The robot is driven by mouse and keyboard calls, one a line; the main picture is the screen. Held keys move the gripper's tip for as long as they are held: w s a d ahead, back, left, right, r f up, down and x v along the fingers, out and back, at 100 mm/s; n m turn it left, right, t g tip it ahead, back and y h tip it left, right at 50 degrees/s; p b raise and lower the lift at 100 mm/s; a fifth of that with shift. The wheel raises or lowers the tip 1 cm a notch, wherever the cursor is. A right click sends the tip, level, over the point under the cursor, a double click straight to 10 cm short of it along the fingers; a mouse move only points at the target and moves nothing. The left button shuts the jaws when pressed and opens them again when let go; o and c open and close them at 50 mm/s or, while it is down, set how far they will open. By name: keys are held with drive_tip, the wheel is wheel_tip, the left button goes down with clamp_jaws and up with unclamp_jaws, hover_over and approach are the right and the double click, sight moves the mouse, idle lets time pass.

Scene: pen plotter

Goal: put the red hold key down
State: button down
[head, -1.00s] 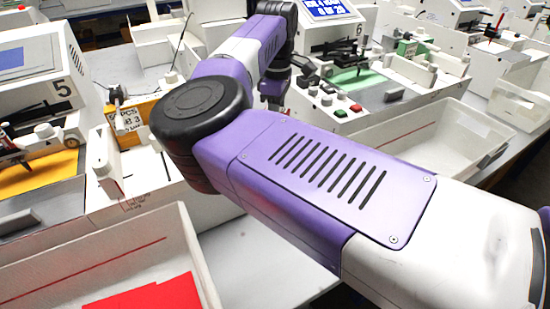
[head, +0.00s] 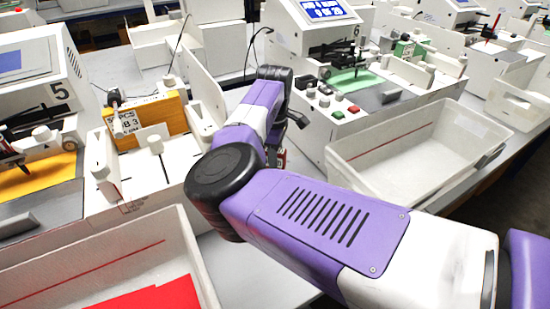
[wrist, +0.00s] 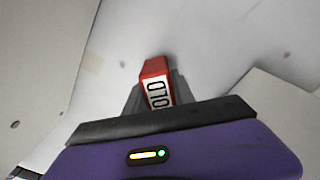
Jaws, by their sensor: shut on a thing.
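The red hold key (wrist: 154,72) shows in the wrist view as a small red block with a white label and black letters, partly readable. My gripper (wrist: 153,96) is shut on it, with the grey fingers on either side of its lower part. A pale grey surface (wrist: 180,35) lies beyond the key. I cannot tell whether the key touches it. In the head view my arm hides most of the gripper, which is low in the gap between the two machines.
Plotter 5 (head: 35,60) stands at left, plotter 6 (head: 320,45) at right with buttons (head: 325,102) on its front. A white bin (head: 425,150) is at right; another (head: 100,265) at front left holds red sheets (head: 150,298). White walls flank the gripper.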

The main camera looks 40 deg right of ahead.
drive_tip(key=shift+f, duration=0.15)
drive_tip(key=c, duration=1.1)
unclamp_jaws()
drive_tip(key=shift+o, duration=0.2)
wheel_tip(320, 180, up, 12)
drive_tip(key=shift+r, duration=0.2)
